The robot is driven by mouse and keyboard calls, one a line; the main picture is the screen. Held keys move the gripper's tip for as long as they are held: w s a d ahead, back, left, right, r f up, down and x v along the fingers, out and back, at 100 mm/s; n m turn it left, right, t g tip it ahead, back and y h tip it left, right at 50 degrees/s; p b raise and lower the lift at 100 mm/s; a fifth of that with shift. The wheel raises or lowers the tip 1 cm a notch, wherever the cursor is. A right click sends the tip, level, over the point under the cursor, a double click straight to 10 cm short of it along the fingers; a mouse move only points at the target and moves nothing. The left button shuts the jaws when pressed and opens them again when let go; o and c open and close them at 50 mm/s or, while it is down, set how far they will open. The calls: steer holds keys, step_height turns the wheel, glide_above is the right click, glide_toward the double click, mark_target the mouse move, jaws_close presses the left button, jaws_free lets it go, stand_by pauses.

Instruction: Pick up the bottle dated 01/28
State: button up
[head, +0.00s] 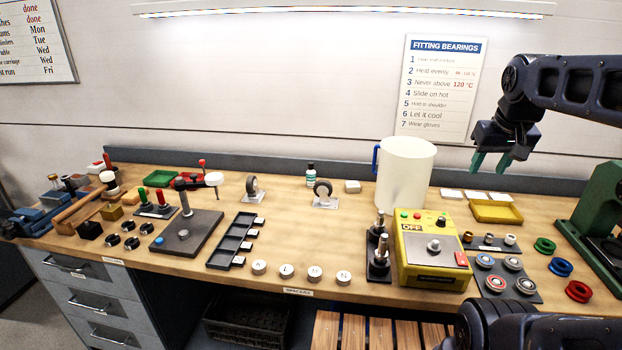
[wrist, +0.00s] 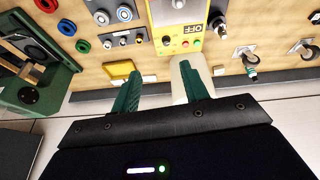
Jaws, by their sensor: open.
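A small bottle (head: 310,175) with a dark cap and a pale label stands upright at the back of the bench, just behind a caster wheel. Its label is too small to read, so I cannot tell its date. The bottle also shows in the wrist view (wrist: 251,71), to the right of my fingers. My gripper (head: 490,163) is open and empty, raised above the back right of the bench, well to the right of the bottle. In the wrist view, its two green fingers (wrist: 160,88) are spread apart with nothing between them.
A tall white jug (head: 405,175) stands between my gripper and the bottle. Caster wheels (head: 323,190) (head: 252,187) stand in front of and left of the bottle. A yellow control box (head: 430,262) and yellow tray (head: 496,212) lie to the right. A white block (head: 352,187) sits beside the bottle.

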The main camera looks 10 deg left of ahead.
steer(key=w+a+r+n+g+h, duration=0.1)
steer(key=w+r+n, duration=0.15)
steer(key=w, duration=0.35)
steer(key=w+r+n+h, duration=0.1)
steer(key=w+n+h, duration=0.1)
steer(key=w+n, duration=0.35)
steer(key=w+a+n+t+h, duration=0.15)
steer(key=w+a+n, duration=0.25)
steer(key=w+a, duration=0.5)
steer(key=w+a+n+t+h, duration=0.1)
steer(key=w+a+n+h, duration=0.4)
steer(key=w, duration=0.7)
steer(key=w+a+f+n+t, duration=0.1)
steer(key=w+a+n+t, duration=0.2)
steer(key=a, duration=1)
steer(key=w+a+f+n+t, duration=0.1)
steer(key=a+f+n+t, duration=0.2)
steer(key=a, duration=1)
steer(key=w+a+n+t, duration=0.3)
steer(key=a+n, duration=0.2)
steer(key=a, duration=0.8)
glide_toward(311, 163)
steer(key=shift+h, duration=0.45)
steer(key=x, duration=0.6)
steer(key=f+x, duration=0.1)
steer(key=x, duration=0.3)
steer(key=shift+w+a, duration=0.15)
steer(key=shift+w, duration=0.1)
jaws_close()
